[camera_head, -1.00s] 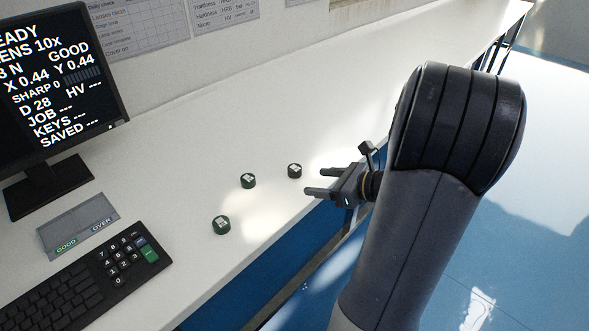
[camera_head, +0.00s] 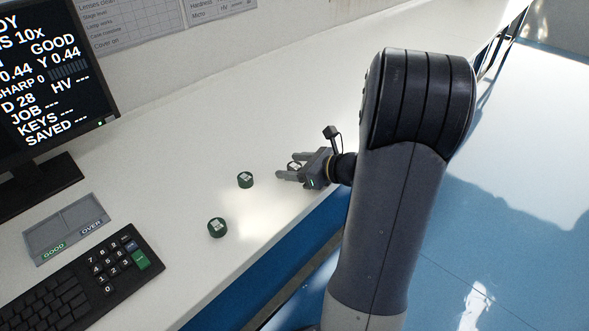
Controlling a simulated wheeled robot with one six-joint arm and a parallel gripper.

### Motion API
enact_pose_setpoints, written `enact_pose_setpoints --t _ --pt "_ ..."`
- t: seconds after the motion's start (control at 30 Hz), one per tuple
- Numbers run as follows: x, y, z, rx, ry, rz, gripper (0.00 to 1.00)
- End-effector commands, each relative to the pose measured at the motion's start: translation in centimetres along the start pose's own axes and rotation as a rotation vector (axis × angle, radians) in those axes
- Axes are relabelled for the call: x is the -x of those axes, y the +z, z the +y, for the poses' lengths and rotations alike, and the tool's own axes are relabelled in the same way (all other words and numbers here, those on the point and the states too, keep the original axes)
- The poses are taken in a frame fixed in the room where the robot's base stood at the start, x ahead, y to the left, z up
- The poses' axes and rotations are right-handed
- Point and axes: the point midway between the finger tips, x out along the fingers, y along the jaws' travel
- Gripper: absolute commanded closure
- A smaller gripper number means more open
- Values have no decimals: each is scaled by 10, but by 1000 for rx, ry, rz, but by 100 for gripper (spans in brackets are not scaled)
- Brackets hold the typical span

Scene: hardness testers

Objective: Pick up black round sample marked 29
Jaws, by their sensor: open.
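The black round sample (camera_head: 293,166) lies on the white bench, with a pale top face. Its marking is too small to read. My gripper (camera_head: 283,175) is open, and its two fingers point left over the bench. The sample shows between or just behind the fingers and is partly hidden by them. I cannot tell whether the fingers touch it.
A grey GOOD/OVER tray (camera_head: 66,228), keyboard (camera_head: 75,290) and monitor (camera_head: 50,90) are further left. The bench behind is clear.

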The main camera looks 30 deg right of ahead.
Motion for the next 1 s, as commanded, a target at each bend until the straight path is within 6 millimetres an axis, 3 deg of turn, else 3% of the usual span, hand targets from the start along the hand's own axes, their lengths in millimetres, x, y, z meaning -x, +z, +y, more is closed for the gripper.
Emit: enact_pose_setpoints --t 0.6,0.87,1.0 --pt "0 0 0 0 0 0 88" --pt "1 2 0 1 0 -1 89" --pt "8 19 0 4 -2 -3 89"
